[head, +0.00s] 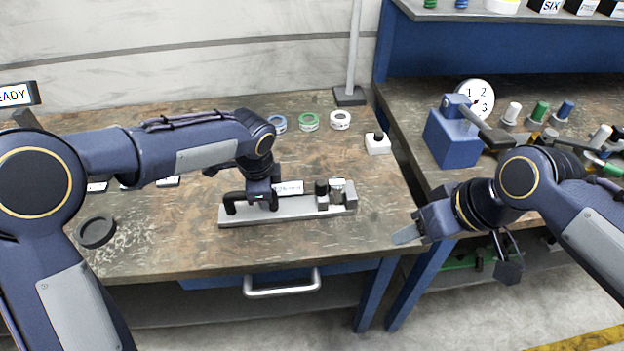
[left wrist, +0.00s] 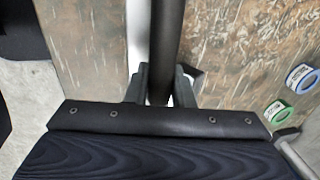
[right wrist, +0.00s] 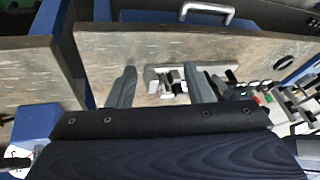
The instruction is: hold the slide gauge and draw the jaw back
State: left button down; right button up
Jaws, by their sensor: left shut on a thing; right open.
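The slide gauge (head: 285,210) is a long grey bar lying on the brown workbench, with a black handle (head: 233,203) at its left end. A black knob (head: 322,188) and grey blocks (head: 343,192) stand at its right part; I take these to be the jaw. My left gripper (head: 262,202) is shut on the black handle, whose bar (left wrist: 166,45) runs between its fingers in the left wrist view. My right gripper (head: 408,233) is open and empty, off the bench's right front corner. In the right wrist view the gauge (right wrist: 153,82) shows beyond its fingers.
Three tape rolls (head: 309,121) and a white block with a black knob (head: 377,144) lie behind the gauge. A second bench (head: 405,95) at right carries a blue dial device (head: 452,138) and several coloured knobs.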

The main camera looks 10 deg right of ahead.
jog(key=w+a+r+n+g+h, duration=0.1)
jog(key=w+a+r+n+g, duration=0.25)
jog(key=w+n, duration=0.6)
jog(key=n+h, duration=0.3)
jog(key=n, duration=0.1)
send_near(321, 182)
jog(key=shift+m+g, duration=0.25)
jog(key=f, duration=0.9)
jog(key=shift+w+d+f, duration=0.1)
jog(key=shift+w+d, duration=0.1)
jog(key=shift+w, duration=0.05)
grip_shut()
